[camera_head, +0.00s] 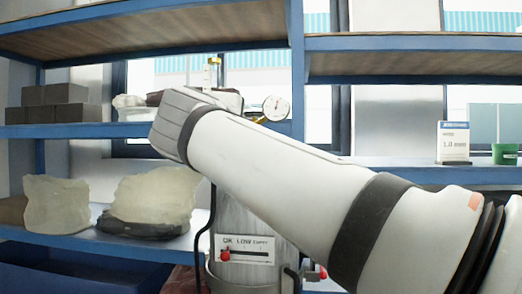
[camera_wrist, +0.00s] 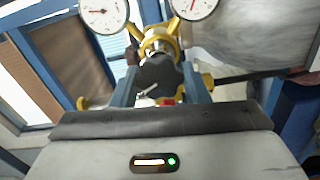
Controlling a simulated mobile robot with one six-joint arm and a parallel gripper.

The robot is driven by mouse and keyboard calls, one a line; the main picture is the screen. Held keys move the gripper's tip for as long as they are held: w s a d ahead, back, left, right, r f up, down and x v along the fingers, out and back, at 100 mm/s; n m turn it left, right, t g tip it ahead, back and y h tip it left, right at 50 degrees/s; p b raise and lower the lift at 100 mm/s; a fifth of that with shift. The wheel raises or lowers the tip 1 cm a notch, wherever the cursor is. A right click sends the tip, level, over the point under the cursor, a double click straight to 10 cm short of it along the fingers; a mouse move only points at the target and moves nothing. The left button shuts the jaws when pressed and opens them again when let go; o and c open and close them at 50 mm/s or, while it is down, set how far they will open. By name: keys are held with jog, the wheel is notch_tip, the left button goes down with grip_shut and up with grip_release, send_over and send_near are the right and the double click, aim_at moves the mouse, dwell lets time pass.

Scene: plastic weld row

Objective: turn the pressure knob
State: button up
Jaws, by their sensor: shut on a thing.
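The pressure knob (camera_wrist: 158,72) is black and lobed, in the upper middle of the wrist view, in front of a brass regulator (camera_wrist: 160,40). My gripper (camera_wrist: 160,78) has one blue-grey finger on each side of the knob and is shut on it. Two round white dials with red needles flank the regulator: a left gauge (camera_wrist: 104,13) and a right gauge (camera_wrist: 194,6), both cut by the top edge. In the head view one gauge (camera_head: 277,108) shows above my arm. My arm hides the knob and my gripper there.
A grey cylinder (camera_head: 238,212) with an OK/LOW/EMPTY plate (camera_head: 245,250) stands below my arm. Pale filled bags (camera_head: 155,197) lie on the left shelf, with grey blocks (camera_head: 65,93) above. A small sign (camera_head: 453,140) and a green cup (camera_head: 505,154) stand on the right shelf.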

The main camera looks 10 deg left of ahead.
jog(key=m+b, duration=0.1)
jog(key=m, duration=0.1)
jog(key=m+b, duration=0.2)
jog(key=shift+f+m, duration=0.2)
jog(key=shift+m, duration=0.2)
jog(key=m+b, duration=0.3)
jog(key=m, duration=0.1)
jog(key=m+b, duration=0.2)
jog(key=m, duration=0.3)
jog(key=shift+d+r, duration=0.1)
jog(key=shift+r+m+b, duration=0.1)
jog(key=shift+m+b, duration=0.7)
jog(key=shift+m, duration=1.4)
jog(key=o, duration=1)
jog(key=shift+r, duration=0.1)
jog(key=shift+c, duration=0.2)
